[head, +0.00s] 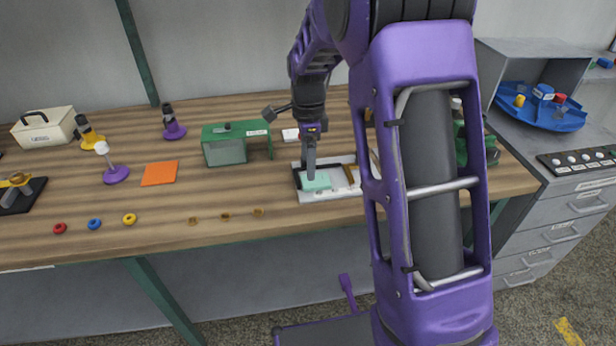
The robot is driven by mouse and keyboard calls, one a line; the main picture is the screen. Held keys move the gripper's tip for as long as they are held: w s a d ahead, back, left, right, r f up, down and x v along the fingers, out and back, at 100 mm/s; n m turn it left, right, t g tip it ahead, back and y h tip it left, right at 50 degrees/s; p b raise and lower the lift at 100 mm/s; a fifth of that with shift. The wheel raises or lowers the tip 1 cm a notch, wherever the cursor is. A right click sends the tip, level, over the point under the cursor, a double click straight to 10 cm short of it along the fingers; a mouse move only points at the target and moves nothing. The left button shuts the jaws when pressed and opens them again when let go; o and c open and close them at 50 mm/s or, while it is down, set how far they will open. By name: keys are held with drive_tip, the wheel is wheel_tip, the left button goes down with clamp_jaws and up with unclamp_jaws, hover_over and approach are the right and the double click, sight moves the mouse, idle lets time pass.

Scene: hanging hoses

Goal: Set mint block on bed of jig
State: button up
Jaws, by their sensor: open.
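The mint block (316,183) is a small pale green block at the left front part of a white-edged fixture, which looks like the jig (330,196), near the table's front edge. The jig has a dark inner area and a brown strip on its right part. My gripper (310,174) points down at the back of the mint block, right over it or touching it. Its jaws are open. The finger gap is too small to see well, and I cannot tell how flat the block rests. My arm hides the jig's right end.
A green stand (236,133) is left of the jig, with an orange square (160,173) further left. Several coloured rings lie along the front left. A blue tray (541,108) sits on the right-hand cabinet.

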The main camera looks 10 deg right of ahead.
drive_tip(key=shift+f+b, duration=0.3)
drive_tip(key=shift+f, duration=2.2)
drive_tip(key=c, duration=1.1)
drive_tip(key=shift+w, duration=0.15)
drive_tip(key=shift+w, duration=0.7)
drive_tip(key=shift+w+r, duration=0.15)
drive_tip(key=shift+w, duration=0.25)
drive_tip(key=o, duration=1.4)
wheel_tip(320, 180, up, 17)
drive_tip(key=p, duration=0.3)
drive_tip(key=shift+s, duration=0.35)
